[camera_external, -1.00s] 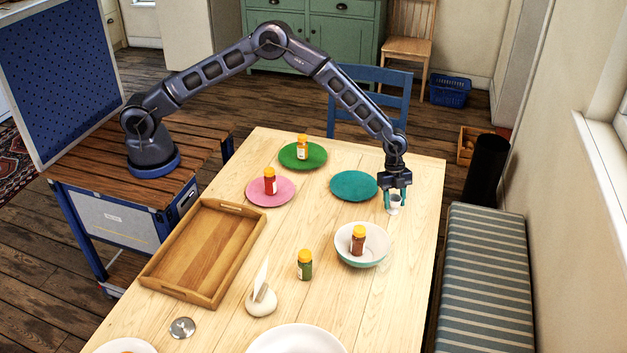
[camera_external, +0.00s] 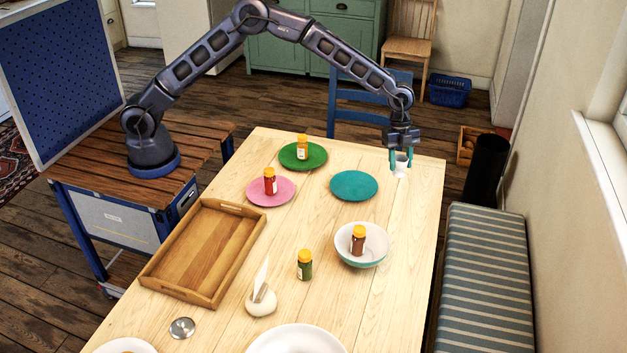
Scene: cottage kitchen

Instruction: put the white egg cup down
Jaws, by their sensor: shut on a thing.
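The white egg cup (camera_external: 401,171) is small and sits between the teal fingers of my gripper (camera_external: 401,166). My gripper points down and is shut on the cup near the far right corner of the wooden table (camera_external: 420,215). The fingers and the gripper body hide part of the cup. I cannot tell whether its foot touches the tabletop.
A teal plate (camera_external: 354,186) lies left of the gripper. A white bowl (camera_external: 375,240) holding a spice jar (camera_external: 358,239) stands nearer the camera. A blue chair (camera_external: 345,98) stands behind the far edge. The tabletop around the cup is clear.

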